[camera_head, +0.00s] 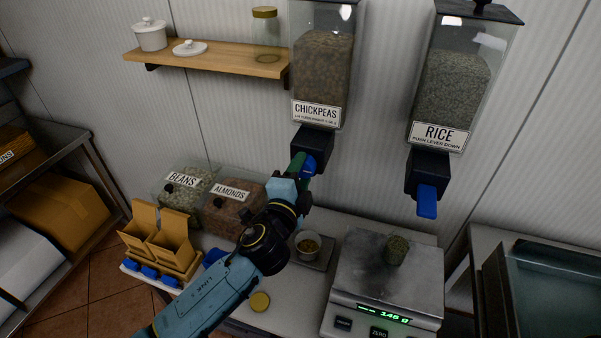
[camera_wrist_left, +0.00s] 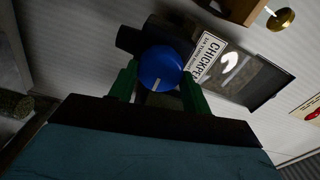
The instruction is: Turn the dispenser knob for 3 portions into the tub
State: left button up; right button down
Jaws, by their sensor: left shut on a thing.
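The chickpeas dispenser (camera_head: 323,70) hangs on the wall with its label facing out. Its blue knob (camera_head: 309,166) sits at the front of the dark outlet block. In the left wrist view the round blue knob (camera_wrist_left: 164,68) shows a pale pointer line toward the bottom. My left gripper (camera_head: 300,168) has its green fingers on both sides of the knob and is shut on it. The tub (camera_head: 308,246) stands below the outlet, with some brown contents in it. My right gripper is not in view.
A rice dispenser (camera_head: 449,90) with a blue lever (camera_head: 427,201) hangs to the right. A scale (camera_head: 388,278) reading about 145 g carries a small filled jar (camera_head: 396,250). Beans (camera_head: 187,191) and almonds (camera_head: 232,207) bins and cardboard boxes (camera_head: 160,238) stand left.

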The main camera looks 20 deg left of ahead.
pick_arm(q)
jog(key=o, duration=1)
jog(key=shift+c, duration=0.2)
jog(key=s+b, duration=0.2)
jog(key=s, duration=1.1)
jog(key=shift+s+a+b, duration=0.2)
jog(key=shift+b, duration=0.15)
